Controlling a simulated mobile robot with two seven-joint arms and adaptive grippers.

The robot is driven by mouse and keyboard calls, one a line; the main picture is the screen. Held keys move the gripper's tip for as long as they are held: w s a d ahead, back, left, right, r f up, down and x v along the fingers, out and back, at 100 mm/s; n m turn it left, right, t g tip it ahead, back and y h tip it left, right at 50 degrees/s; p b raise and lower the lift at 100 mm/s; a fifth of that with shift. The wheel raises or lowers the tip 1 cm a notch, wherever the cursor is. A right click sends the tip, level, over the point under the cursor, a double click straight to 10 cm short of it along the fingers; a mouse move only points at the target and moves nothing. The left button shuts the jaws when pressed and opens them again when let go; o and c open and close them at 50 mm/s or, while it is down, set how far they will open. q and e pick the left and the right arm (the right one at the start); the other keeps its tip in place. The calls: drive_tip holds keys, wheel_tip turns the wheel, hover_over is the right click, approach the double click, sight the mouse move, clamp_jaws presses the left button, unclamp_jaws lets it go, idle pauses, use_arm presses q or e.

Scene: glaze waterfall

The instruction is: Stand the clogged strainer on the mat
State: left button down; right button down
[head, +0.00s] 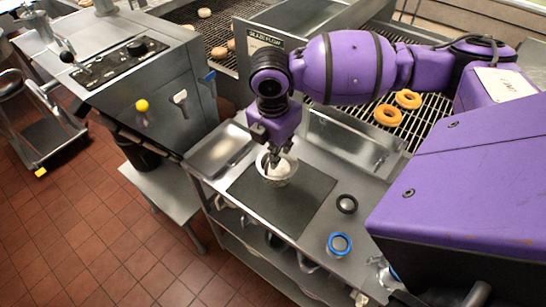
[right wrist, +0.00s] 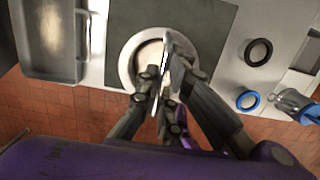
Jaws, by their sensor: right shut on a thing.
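The strainer (head: 286,177) is a round, pale bowl with whitish stuff inside. In the head view it is at the far part of the dark grey mat (head: 300,207), on the metal counter. My right gripper (head: 273,160) reaches down from above and is shut on the strainer. In the right wrist view the strainer's pale rim (right wrist: 126,62) shows against the mat (right wrist: 212,20), with the gripper's fingers (right wrist: 158,90) over its near side. The bowl looks about level; I cannot tell whether its underside touches the mat. My left gripper is not in view.
A black ring (head: 347,204) and a blue ring (head: 339,243) lie on the counter right of the mat. A metal tray (head: 218,150) lies to its left. Orange doughnuts (head: 388,115) sit on a wire rack behind. The near part of the mat is bare.

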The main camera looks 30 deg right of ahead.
drive_tip(key=shift+w+d+f, duration=0.15)
drive_tip(key=shift+w+f, duration=0.9)
drive_tip(key=shift+f, duration=0.15)
drive_tip(key=shift+w+d+f, duration=0.1)
drive_tip(key=shift+f, duration=1.45)
drive_tip(key=shift+f, duration=0.1)
drive_tip(key=c, duration=1.9)
unclamp_jaws()
drive_tip(key=shift+c, duration=0.2)
wheel_tip(320, 180, up, 12)
drive_tip(key=a, duration=0.1)
drive_tip(key=shift+s+a, duration=0.2)
drive_tip(key=shift+s, duration=0.15)
